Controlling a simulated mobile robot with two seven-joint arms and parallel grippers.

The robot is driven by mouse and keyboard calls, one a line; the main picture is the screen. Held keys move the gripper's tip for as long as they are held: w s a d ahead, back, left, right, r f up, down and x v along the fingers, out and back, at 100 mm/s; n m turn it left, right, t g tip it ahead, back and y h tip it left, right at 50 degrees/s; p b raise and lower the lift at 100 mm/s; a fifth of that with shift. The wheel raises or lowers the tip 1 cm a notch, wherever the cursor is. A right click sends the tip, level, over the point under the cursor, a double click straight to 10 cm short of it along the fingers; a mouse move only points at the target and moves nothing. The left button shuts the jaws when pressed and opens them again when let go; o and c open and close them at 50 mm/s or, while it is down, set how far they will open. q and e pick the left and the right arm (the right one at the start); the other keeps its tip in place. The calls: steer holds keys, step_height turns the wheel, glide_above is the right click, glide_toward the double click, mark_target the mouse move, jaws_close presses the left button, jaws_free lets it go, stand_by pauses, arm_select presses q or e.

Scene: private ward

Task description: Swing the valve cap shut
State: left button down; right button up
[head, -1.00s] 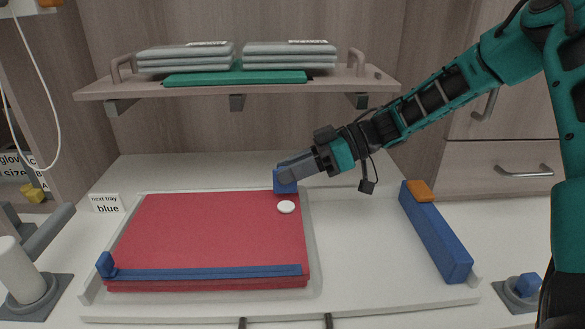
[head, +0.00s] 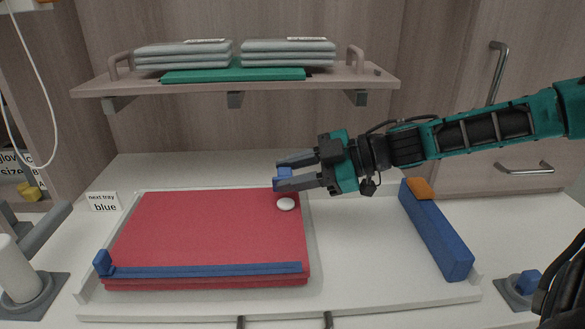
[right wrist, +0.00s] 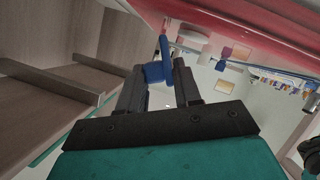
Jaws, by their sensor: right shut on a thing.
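A red pad (head: 205,235) lies flat in a white tray. A small white round piece (head: 286,204) sits near its far right corner. Just behind that is a small blue piece (head: 284,174), which I take for the valve cap or its tab. My right gripper (head: 285,179) reaches in from the right and is shut on this blue piece, partly covering it. In the right wrist view the blue piece (right wrist: 154,73) shows between the fingertips, with a flat plate rising from it. I cannot tell how it joins the pad. My left gripper is not in view.
A blue bar (head: 205,270) lies along the pad's front edge. A long blue block (head: 437,237) with an orange top stands at right. A shelf (head: 340,84) with folded grey stacks hangs above. The white surface between pad and blue block is clear.

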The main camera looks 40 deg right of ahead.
mark_target(294, 213)
steer(key=shift+s+a+r+n+t+p, duration=0.25)
steer(key=shift+r+n+t+p, duration=0.25)
steer(key=shift+p, duration=0.35)
steer(key=n+p, duration=0.1)
steer(key=p, duration=0.2)
steer(key=s+f+n+t+p, duration=0.1)
steer(key=p, duration=0.2)
steer(key=shift+s+a+n+h, duration=0.1)
steer(key=shift+a+n+h, duration=0.2)
steer(key=shift+a, duration=0.1)
steer(key=shift+s+a+f+n+t, duration=0.15)
steer(key=shift+s+f+n+t, duration=0.05)
steer(key=shift+f+n+t, duration=0.35)
steer(key=shift+s+a+f+n+t, duration=0.15)
steer(key=shift+n+t, duration=0.1)
steer(key=shift+n, duration=0.25)
steer(key=shift+s+d+f+n+t, duration=0.1)
steer(key=shift+f+n+t, duration=0.1)
steer(key=shift+n, duration=0.25)
steer(key=shift+s+a+f+n+t+b, duration=0.15)
steer(key=shift+s+f+n+t+b, duration=0.15)
steer(key=shift+n, duration=0.7)
steer(key=shift+f, duration=0.2)
steer(key=o, duration=0.9)
steer(key=shift+c, duration=0.2)
